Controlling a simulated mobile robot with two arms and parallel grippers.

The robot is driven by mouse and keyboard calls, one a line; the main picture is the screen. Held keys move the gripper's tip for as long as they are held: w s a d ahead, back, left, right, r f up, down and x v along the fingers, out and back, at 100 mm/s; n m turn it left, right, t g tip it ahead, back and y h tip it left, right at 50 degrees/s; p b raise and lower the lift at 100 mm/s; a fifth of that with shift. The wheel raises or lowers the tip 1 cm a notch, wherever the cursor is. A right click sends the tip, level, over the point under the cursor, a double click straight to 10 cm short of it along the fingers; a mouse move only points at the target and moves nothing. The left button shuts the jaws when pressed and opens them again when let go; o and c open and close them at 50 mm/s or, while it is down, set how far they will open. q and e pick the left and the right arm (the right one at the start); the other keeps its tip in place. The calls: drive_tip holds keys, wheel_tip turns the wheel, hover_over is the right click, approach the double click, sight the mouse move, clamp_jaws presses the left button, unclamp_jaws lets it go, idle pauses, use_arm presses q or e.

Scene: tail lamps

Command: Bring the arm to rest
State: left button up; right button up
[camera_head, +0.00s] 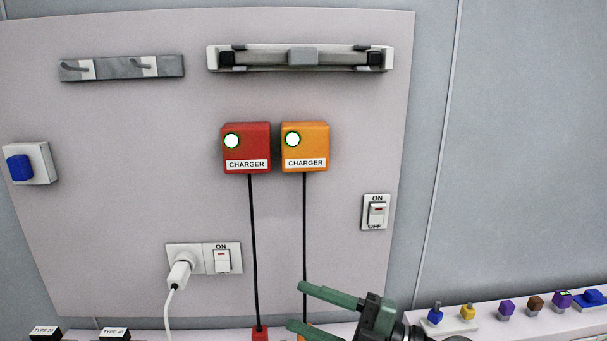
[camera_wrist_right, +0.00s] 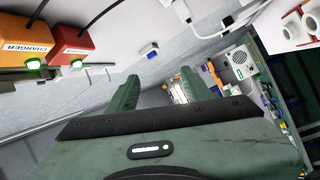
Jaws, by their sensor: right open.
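My right gripper (camera_head: 305,308) is at the bottom centre of the head view, in front of the wall panel and below the chargers. Its two green fingers are apart, with nothing seen between them. In the right wrist view the fingers (camera_wrist_right: 156,95) also stand apart and empty. The right arm comes in from the bottom right of the head view. My left gripper is not in the head view.
A red charger (camera_head: 246,148) and an orange charger (camera_head: 305,146) hang on the panel (camera_head: 120,205), with green lights and black cables. A white plug (camera_head: 179,273) sits in a socket. A shelf (camera_head: 500,325) with several coloured pieces is at the lower right.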

drive_tip(key=w+d+m+t+h, duration=0.4)
drive_tip(key=d+m+t+h, duration=0.55)
drive_tip(key=m+t, duration=0.55)
drive_tip(key=s+d+f+m+g+h, duration=0.4)
drive_tip(key=d+f+m+g+h, duration=0.2)
drive_tip(key=d+f+m+h, duration=0.6)
drive_tip(key=s+a+f+n+g+y, duration=0.1)
drive_tip(key=s+f+g+y, duration=0.1)
drive_tip(key=s+f+g, duration=0.65)
drive_tip(key=s+a+f+n+g+y, duration=0.1)
drive_tip(key=s+f+g, duration=0.3)
drive_tip(key=s+f, duration=0.85)
drive_tip(key=s+f+g, duration=0.1)
drive_tip(key=s+f, duration=0.1)
drive_tip(key=f, duration=1)
drive_tip(key=s+f, duration=0.2)
drive_tip(key=f, duration=0.9)
drive_tip(key=s+d+f+g, duration=0.1)
drive_tip(key=s+d+f, duration=0.2)
drive_tip(key=s+f, duration=1.3)
drive_tip(key=shift+s+f, duration=0.4)
drive_tip(key=shift+f, duration=0.15)
